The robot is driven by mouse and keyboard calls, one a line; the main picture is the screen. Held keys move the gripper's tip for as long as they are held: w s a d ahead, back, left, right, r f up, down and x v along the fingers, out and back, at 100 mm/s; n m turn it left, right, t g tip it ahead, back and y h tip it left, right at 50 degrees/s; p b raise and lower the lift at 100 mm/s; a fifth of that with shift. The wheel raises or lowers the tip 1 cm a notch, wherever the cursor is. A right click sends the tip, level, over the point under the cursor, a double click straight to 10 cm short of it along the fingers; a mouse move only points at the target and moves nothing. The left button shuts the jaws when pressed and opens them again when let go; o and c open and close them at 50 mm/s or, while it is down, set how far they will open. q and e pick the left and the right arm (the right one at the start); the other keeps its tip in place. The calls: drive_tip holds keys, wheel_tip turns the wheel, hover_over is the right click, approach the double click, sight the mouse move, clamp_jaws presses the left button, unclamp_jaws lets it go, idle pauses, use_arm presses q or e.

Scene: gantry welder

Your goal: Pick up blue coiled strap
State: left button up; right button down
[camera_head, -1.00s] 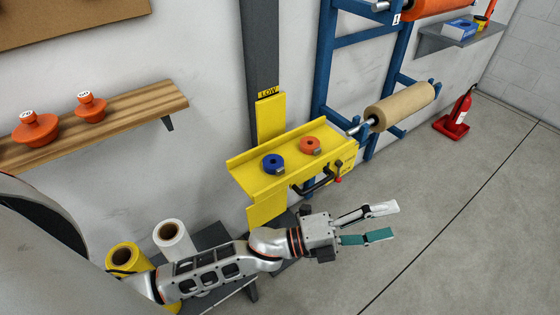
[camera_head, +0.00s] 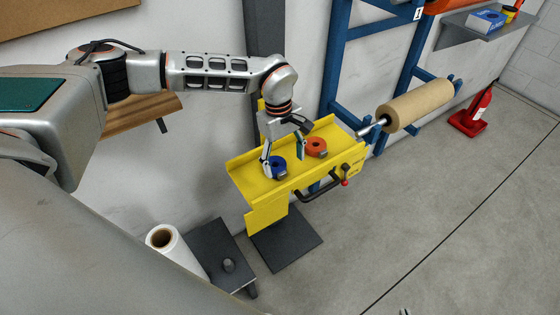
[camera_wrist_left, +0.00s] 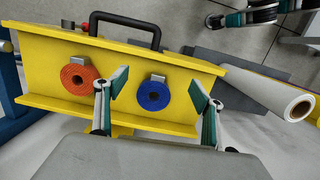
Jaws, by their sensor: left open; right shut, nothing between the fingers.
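The blue coiled strap (camera_head: 279,166) lies flat on the yellow tray-like bracket (camera_head: 244,171), left of an orange coiled strap (camera_head: 317,147). My left gripper (camera_head: 284,163) reaches down over the bracket, open, with a finger to either side of the blue strap. In the left wrist view the blue strap (camera_wrist_left: 154,96) appears between the two spread fingers (camera_wrist_left: 159,92), with clear gaps on both sides. Its metal buckle shows at its upper edge. My right gripper (camera_head: 405,312) barely shows at the bottom of the head view; it also shows, shut, in the left wrist view (camera_wrist_left: 238,18).
The orange strap (camera_wrist_left: 79,75) sits close to one left finger in the wrist view. The bracket has raised edges and a black handle (camera_head: 321,189) in front. A tan roll (camera_head: 418,104) hangs at right and a white roll (camera_head: 165,241) stands lower left.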

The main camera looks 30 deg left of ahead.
sight(276, 165)
use_arm(q)
drive_tip(key=shift+y, duration=0.6)
drive_tip(key=w+a, duration=0.1)
drive_tip(key=a+r, duration=0.1)
drive_tip(key=a, duration=0.1)
drive_tip(key=w+a, duration=0.1)
drive_tip(key=shift+w+a+r, duration=0.2)
drive_tip(key=shift+w+r, duration=0.05)
drive_tip(key=shift+w, duration=0.05)
drive_tip(key=shift+a+f, duration=0.2)
drive_tip(key=shift+d+f, duration=0.2)
drive_tip(key=shift+f, duration=1.6)
drive_tip(key=shift+d+f, duration=0.15)
drive_tip(key=shift+f, duration=1.6)
drive_tip(key=c, duration=1.3)
